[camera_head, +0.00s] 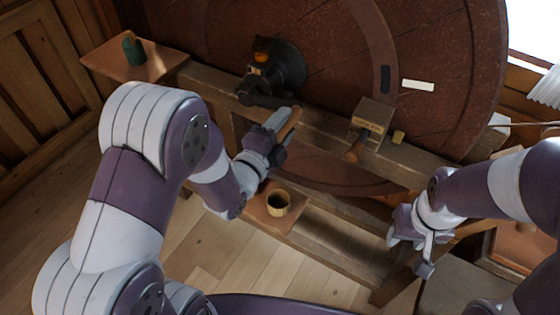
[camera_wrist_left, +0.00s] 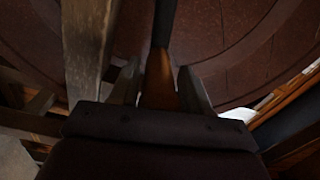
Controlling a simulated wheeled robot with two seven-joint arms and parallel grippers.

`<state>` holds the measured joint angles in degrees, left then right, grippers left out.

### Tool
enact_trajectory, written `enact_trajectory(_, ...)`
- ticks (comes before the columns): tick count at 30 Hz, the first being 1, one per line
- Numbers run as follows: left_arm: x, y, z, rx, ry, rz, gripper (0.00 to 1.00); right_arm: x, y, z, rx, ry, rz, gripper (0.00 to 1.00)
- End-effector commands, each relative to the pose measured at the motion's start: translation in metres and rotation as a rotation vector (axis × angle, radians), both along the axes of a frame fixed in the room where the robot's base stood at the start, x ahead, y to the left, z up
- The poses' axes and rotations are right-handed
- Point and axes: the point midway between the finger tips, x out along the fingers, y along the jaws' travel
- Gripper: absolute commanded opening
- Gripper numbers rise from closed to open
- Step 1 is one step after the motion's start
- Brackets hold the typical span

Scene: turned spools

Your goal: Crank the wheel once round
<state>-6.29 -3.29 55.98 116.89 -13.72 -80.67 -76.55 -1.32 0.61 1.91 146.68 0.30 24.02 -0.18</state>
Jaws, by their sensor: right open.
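The large red-brown wheel (camera_head: 330,50) stands behind a wooden beam, with a dark hub (camera_head: 285,65) at its front. A dark crank arm (camera_head: 268,101) runs from the hub to a wooden crank handle (camera_head: 291,121). My left gripper (camera_head: 275,130) is at this handle. My right gripper (camera_head: 424,252) is open and empty, low at the right, well away from the crank.
A ribbed yellowish cup (camera_head: 278,203) stands on a low board below the left gripper. A green spool (camera_head: 133,50) stands on the left shelf (camera_head: 106,63).

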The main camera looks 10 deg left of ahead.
Motion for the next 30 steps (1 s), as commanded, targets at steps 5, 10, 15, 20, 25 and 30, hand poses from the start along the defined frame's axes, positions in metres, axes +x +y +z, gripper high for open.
enact_trajectory(5, -0.002, -0.002, -0.028, 0.107, -0.031, 0.000, 0.47, 0.000, 0.000, -0.033, 0.000, 0.000, 0.000, 0.47)
enact_trajectory(10, -0.004, -0.003, -0.049, 0.214, -0.057, -0.003, 0.47, 0.000, 0.000, -0.056, 0.000, 0.000, 0.000, 0.47)
enact_trajectory(15, -0.005, -0.002, -0.071, 0.320, -0.082, -0.007, 0.47, 0.000, 0.000, -0.080, 0.000, 0.000, 0.000, 0.47)
enact_trajectory(20, -0.004, 0.000, -0.086, 0.414, -0.114, -0.008, 0.47, 0.000, 0.000, -0.102, 0.000, 0.000, 0.000, 0.47)
enact_trajectory(25, -0.003, 0.004, -0.095, 0.490, -0.142, -0.006, 0.47, 0.000, 0.000, -0.117, 0.000, 0.000, 0.000, 0.47)
enact_trajectory(30, -0.001, 0.006, -0.094, 0.526, -0.165, -0.004, 0.47, 0.000, 0.000, -0.122, 0.000, 0.000, 0.000, 0.47)
